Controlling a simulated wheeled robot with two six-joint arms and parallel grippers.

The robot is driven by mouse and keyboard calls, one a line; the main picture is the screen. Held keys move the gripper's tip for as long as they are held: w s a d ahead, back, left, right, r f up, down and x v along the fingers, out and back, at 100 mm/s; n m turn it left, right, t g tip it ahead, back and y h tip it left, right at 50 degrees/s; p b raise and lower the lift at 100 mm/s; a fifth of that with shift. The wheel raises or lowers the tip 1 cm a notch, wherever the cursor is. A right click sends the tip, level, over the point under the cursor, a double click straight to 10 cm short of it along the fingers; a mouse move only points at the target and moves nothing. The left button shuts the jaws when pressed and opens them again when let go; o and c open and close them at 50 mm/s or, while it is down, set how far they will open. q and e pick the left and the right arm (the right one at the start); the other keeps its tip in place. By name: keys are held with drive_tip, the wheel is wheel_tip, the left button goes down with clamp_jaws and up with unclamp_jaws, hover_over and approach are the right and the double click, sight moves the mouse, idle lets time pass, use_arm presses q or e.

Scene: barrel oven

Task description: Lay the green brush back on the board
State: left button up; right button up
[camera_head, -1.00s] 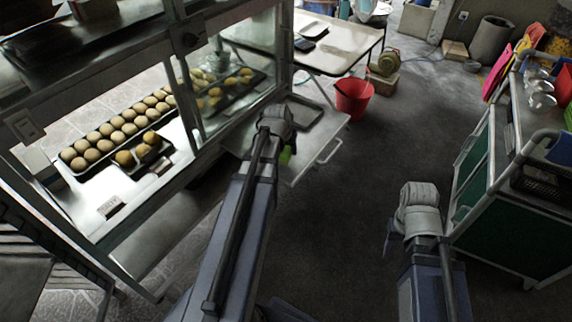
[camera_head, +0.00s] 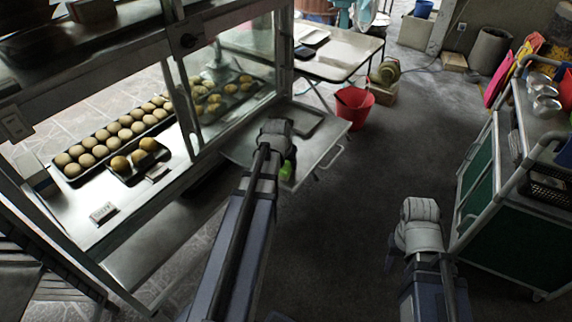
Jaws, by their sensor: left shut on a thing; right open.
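The green brush (camera_head: 286,171) shows as a small bright green patch just beyond my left gripper (camera_head: 284,150). My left gripper is shut on it, and my wrist hides most of it. It is over the near part of the metal shelf (camera_head: 325,143) that juts out from the glass case; I cannot tell whether it touches the shelf. My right gripper (camera_head: 392,250) is at the lower right over the dark floor, apart from everything, open, with its fingers mostly hidden by my wrist. I cannot tell which surface is the board.
A glass case with a tray of buns (camera_head: 115,137) stands at the left. A red bucket (camera_head: 352,108) sits on the floor behind the shelf. A white table (camera_head: 345,52) is at the back. A green-sided cart (camera_head: 520,225) stands at the right. The floor between is clear.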

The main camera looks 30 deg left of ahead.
use_arm(q)
drive_tip(key=o, duration=1.3)
drive_tip(key=p+v, duration=1.1)
drive_tip(key=v, duration=0.1)
drive_tip(key=shift+r+p, duration=0.15)
drive_tip(key=shift+p, duration=0.15)
drive_tip(key=s+d+m+g, duration=0.2)
drive_tip(key=s+d, duration=0.4)
drive_tip(key=d, duration=0.8)
drive_tip(key=s+d+f+m+g, duration=0.1)
drive_tip(key=s+d+m, duration=0.3)
drive_tip(key=d, duration=1.1)
drive_tip(key=shift+s+f+m+g, duration=0.3)
drive_tip(key=shift+s+f+g, duration=0.05)
drive_tip(key=shift+s+g, duration=0.6)
drive_tip(key=shift+d, duration=0.15)
